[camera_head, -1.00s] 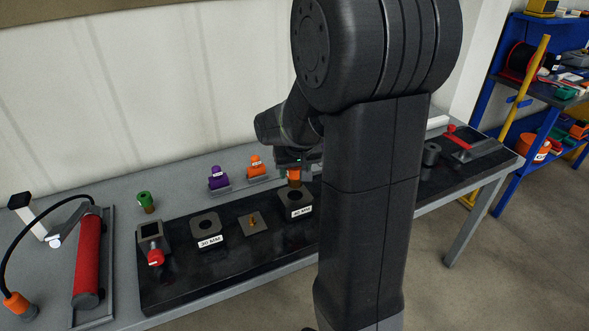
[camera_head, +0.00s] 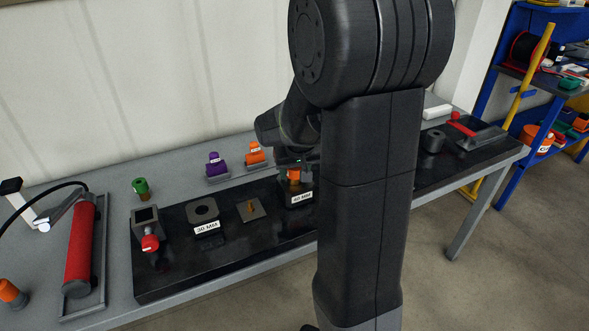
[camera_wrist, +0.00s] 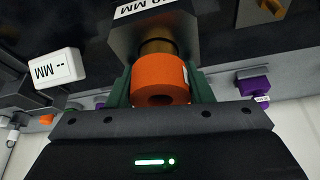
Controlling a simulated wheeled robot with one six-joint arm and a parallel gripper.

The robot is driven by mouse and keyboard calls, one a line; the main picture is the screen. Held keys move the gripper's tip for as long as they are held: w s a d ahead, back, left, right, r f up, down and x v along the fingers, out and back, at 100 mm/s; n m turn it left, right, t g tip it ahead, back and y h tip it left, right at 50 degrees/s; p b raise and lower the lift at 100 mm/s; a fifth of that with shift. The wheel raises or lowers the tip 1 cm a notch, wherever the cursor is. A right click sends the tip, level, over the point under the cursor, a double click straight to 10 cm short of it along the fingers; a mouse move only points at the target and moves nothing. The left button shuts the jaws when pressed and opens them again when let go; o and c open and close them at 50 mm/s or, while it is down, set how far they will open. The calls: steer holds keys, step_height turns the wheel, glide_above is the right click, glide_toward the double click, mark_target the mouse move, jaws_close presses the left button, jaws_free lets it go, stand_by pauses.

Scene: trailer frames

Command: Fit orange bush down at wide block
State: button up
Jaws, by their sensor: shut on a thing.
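The orange bush (camera_head: 293,174) is upright in my gripper, over the wide block (camera_head: 288,198) labelled 40 MM. In the wrist view the bush (camera_wrist: 158,74) sits between the green fingers of my gripper (camera_wrist: 160,88), which are shut on it. Its brown lower end points at the block (camera_wrist: 180,35) and meets its top face. I cannot tell how deep it sits, because the hole is hidden behind the bush. In the head view my arm covers part of the gripper.
A block labelled 30 MM (camera_head: 203,210) and a plate with a brass pin (camera_head: 250,210) stand left of the wide block on the black mat (camera_head: 180,270). Purple (camera_head: 216,163) and orange (camera_head: 255,153) labelled pieces stand behind. A green-topped bush (camera_head: 140,187) stands at the left.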

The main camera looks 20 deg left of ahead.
steer(key=o, duration=1.2)
steer(key=p+v, duration=0.1)
steer(key=v, duration=1.2)
steer(key=shift+s+d+r, duration=0.1)
steer(key=shift+r, duration=0.25)
steer(key=b+x, duration=0.1)
steer(key=x, duration=1.2)
steer(key=shift+f, duration=0.25)
steer(key=shift+r+p, duration=0.15)
steer(key=shift+p, duration=0.2)
steer(key=shift+r+p, duration=0.5)
steer(key=shift+r, duration=0.2)
steer(key=shift+f, duration=0.1)
